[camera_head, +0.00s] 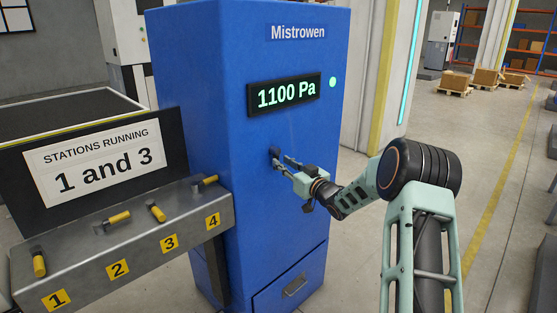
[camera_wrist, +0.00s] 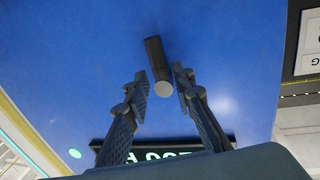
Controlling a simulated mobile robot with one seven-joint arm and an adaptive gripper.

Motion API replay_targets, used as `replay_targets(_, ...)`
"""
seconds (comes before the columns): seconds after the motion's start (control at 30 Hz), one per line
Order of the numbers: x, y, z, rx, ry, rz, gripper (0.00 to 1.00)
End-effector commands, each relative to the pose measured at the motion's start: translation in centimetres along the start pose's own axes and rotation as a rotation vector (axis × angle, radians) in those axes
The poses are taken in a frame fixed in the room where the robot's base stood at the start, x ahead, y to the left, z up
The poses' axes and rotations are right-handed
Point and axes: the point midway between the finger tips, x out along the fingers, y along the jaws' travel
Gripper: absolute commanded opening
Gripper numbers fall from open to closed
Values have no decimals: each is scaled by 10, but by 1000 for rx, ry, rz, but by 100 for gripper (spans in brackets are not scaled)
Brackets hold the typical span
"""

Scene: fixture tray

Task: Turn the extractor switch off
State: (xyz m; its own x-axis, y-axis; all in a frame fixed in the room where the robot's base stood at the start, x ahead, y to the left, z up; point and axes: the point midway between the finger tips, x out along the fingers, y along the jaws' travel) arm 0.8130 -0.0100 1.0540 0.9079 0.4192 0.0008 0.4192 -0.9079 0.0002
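The extractor switch shows in the wrist view as a short dark lever (camera_wrist: 153,55) with a round grey end, on the blue cabinet face. In the head view the switch (camera_head: 275,152) is a small dark piece below the display, partly hidden by my gripper. My gripper (camera_head: 282,164) is open in front of it. In the wrist view its two fingers (camera_wrist: 162,82) stand on either side of the lever's end, with a gap at the left finger and a very narrow one at the right. I cannot tell whether the right finger touches it.
The blue Mistrowen cabinet (camera_head: 215,130) has a display (camera_head: 285,94) reading 1100 Pa and a lit green lamp (camera_head: 332,82). At the left, a grey console (camera_head: 85,262) carries several yellow-handled levers, numbered 1 to 4, under a sign (camera_head: 95,162) reading "STATIONS RUNNING 1 and 3".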

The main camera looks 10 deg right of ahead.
Motion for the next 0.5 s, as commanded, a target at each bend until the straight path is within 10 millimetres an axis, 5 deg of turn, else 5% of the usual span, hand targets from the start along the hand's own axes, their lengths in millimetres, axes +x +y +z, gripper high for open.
replay_targets(0.2,26,-1,0,0,0,-1,23)
replay_targets(0.5,34,0,0,0,-1,1,23)
